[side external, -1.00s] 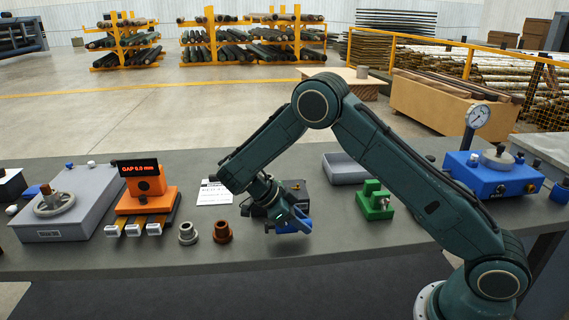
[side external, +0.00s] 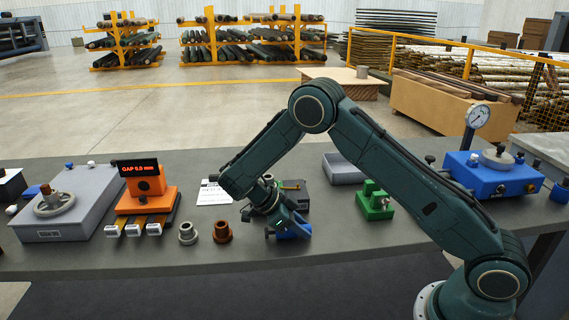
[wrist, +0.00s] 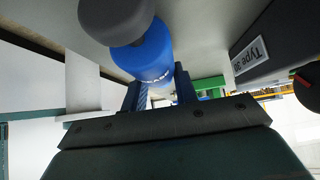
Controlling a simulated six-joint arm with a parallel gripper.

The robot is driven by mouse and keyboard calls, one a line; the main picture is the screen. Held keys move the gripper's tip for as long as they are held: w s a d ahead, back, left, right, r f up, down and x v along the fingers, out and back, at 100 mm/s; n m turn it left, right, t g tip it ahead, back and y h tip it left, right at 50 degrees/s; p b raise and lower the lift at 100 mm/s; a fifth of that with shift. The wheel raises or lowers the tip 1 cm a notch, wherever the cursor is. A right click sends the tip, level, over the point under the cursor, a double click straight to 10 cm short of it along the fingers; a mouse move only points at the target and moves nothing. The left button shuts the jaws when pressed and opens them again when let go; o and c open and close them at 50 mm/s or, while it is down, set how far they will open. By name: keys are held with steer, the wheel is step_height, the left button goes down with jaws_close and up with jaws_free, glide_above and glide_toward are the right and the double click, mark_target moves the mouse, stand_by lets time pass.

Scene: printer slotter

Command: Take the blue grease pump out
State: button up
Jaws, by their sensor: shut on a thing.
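The blue grease pump (wrist: 148,52) fills the upper middle of the wrist view, a blue cylinder with white lettering and a dark grey end (wrist: 115,15). My gripper (wrist: 158,92) is shut on it, with one finger on each side. In the side view, my gripper (side external: 284,222) is low over the front of the table, and blue (side external: 294,231) shows under and beside the jaws. Part of the pump is hidden by the jaws there. I cannot tell whether it touches the table.
A dark box (side external: 300,196) stands just behind my gripper; its label shows in the wrist view (wrist: 250,54). A brown flanged part (side external: 222,232) and a grey one (side external: 188,233) stand left. A green block (side external: 375,205) stands right. The front table strip is clear.

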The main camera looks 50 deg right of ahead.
steer(key=shift+f, duration=0.15)
steer(key=o, duration=1.1)
steer(key=shift+c, duration=0.2)
steer(key=shift+v, duration=1.45)
steer(key=shift+r, duration=3.55)
